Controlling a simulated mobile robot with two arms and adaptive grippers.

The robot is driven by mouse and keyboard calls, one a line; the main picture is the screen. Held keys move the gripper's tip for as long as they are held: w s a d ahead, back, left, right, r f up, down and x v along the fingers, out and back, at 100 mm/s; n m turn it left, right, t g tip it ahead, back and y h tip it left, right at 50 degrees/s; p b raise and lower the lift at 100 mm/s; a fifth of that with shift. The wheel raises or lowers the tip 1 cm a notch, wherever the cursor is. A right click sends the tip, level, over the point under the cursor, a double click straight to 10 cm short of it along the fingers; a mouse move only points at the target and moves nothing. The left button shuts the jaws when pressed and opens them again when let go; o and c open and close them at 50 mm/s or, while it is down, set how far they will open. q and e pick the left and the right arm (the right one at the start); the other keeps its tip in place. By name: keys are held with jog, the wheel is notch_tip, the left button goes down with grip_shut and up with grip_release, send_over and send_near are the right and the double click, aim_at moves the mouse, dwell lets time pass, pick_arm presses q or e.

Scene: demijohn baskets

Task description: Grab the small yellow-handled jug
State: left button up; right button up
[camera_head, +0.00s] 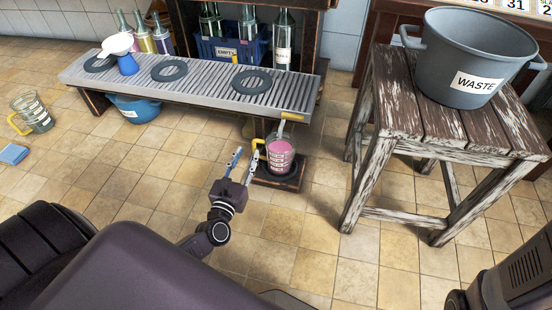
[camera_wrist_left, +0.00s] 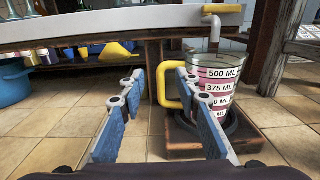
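A small clear jug (camera_head: 281,158) with a yellow handle (camera_head: 257,147) holds pink liquid. It stands upright on a dark ring on a low wooden block, under a tap at the bench's front. My left gripper (camera_head: 244,160) is open and empty, just left of the jug. In the left wrist view, the jug (camera_wrist_left: 222,88) is right of centre, with measuring labels. Its handle (camera_wrist_left: 171,104) shows between the spread blue-padded fingers (camera_wrist_left: 165,95), nearer the right finger, which covers part of the jug. I cannot tell whether that finger touches it. My right gripper is not visible.
A slatted metal bench (camera_head: 200,88) stands above and behind the jug. A second yellow-handled jug (camera_head: 38,117) and a blue cloth (camera_head: 13,154) are on the floor at left. A worn wooden stool (camera_head: 452,128) holds a grey WASTE pot (camera_head: 440,70). The tiled floor in front is clear.

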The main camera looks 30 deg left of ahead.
pick_arm(q)
notch_tip(320, 180, down, 5)
jog(key=b, duration=0.3)
jog(key=shift+f, duration=0.1)
jog(key=shift+w+f+b, duration=0.1)
jog(key=shift+f+b, duration=0.15)
jog(key=shift+b, duration=0.05)
jog(key=shift+w+a+r, duration=0.15)
jog(key=shift+w+r, duration=0.05)
jog(key=shift+w, duration=0.25)
jog(key=b+x, duration=0.2)
jog(key=x, duration=0.4)
jog(key=shift+w+b, duration=0.1)
jog(key=shift+b, duration=0.3)
grip_shut()
jog(key=shift+w+a+r, duration=0.1)
jog(key=shift+r, duration=0.1)
